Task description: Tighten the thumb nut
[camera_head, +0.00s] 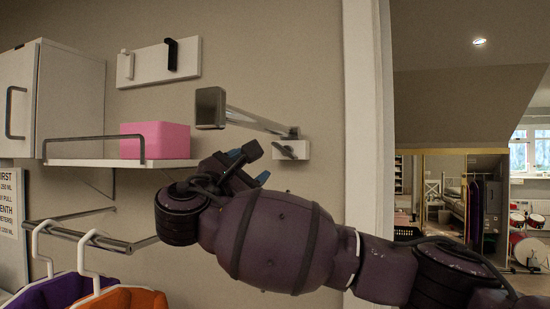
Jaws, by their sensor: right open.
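A small white bracket (302,146) is fixed to the wall right of the shelf. A grey lever-shaped piece (284,151), which looks like the thumb nut, sits on its front. A metallic swing arm (258,121) runs left from the bracket to a dark square head (210,108). My right gripper (257,165) is open, with blue on its fingers, just left of and below the bracket. It appears apart from the nut, though depth is hard to judge. My left gripper is out of view.
A shelf (80,162) with a rail holds a pink box (155,140) close left of my gripper. A white cabinet (65,100), a hook board (158,62) and a towel bar (75,235) are also there. A door frame (368,120) stands right.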

